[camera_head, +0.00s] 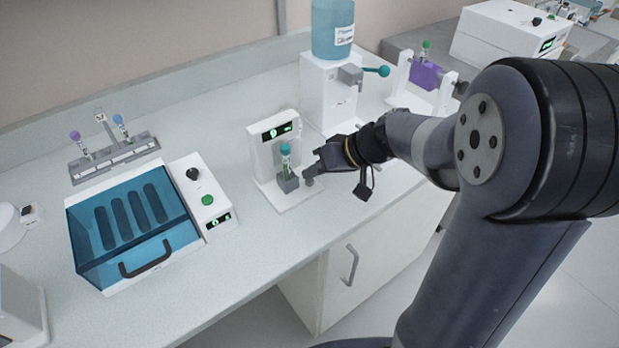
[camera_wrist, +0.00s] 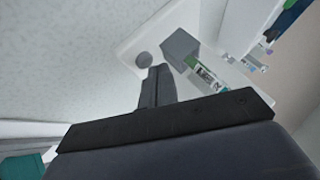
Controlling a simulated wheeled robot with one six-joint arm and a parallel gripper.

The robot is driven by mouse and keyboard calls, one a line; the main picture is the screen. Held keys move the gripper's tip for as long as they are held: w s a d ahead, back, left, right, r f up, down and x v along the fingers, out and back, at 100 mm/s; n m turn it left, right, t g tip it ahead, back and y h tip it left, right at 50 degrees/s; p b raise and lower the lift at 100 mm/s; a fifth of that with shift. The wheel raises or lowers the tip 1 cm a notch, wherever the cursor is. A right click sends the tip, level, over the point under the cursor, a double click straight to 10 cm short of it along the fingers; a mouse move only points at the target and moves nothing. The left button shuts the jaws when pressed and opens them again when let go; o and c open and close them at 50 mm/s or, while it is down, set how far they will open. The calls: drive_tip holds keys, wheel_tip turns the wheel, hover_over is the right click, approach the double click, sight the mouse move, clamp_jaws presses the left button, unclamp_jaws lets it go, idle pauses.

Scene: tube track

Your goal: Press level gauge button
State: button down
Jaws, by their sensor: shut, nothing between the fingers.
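The level gauge (camera_head: 265,160) is a white stand with a black display lit green, on the bench in the head view. A tube with a teal cap (camera_head: 285,152) stands in its grey block (camera_head: 287,184). In the wrist view the white base (camera_wrist: 133,45) carries the grey block (camera_wrist: 180,47), the tube (camera_wrist: 205,76) and a round grey button (camera_wrist: 144,60). My gripper (camera_head: 316,166) is shut and empty, at the right side of the gauge. In the wrist view its fingertips (camera_wrist: 158,72) are close beside the button; contact cannot be told.
A blue-lidded bath (camera_head: 135,225) with a control panel stands left. A tube rack (camera_head: 113,155) is behind it. A dispenser with a blue bottle (camera_head: 330,90) is behind the gauge, and a purple tube holder (camera_head: 425,76) stands farther right. Bench in front of the gauge is clear.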

drive_tip(key=shift+r, duration=0.4)
drive_tip(key=shift+r, duration=0.1)
wheel_tip(320, 180, up, 5)
drive_tip(key=p, duration=0.3)
drive_tip(key=shift+f, duration=0.2)
idle(0.5)
wheel_tip(320, 180, down, 2)
drive_tip(key=shift+b, duration=0.7)
drive_tip(key=shift+r+p, duration=0.4)
drive_tip(key=shift+p, duration=1.2)
drive_tip(key=shift+p, duration=0.8)
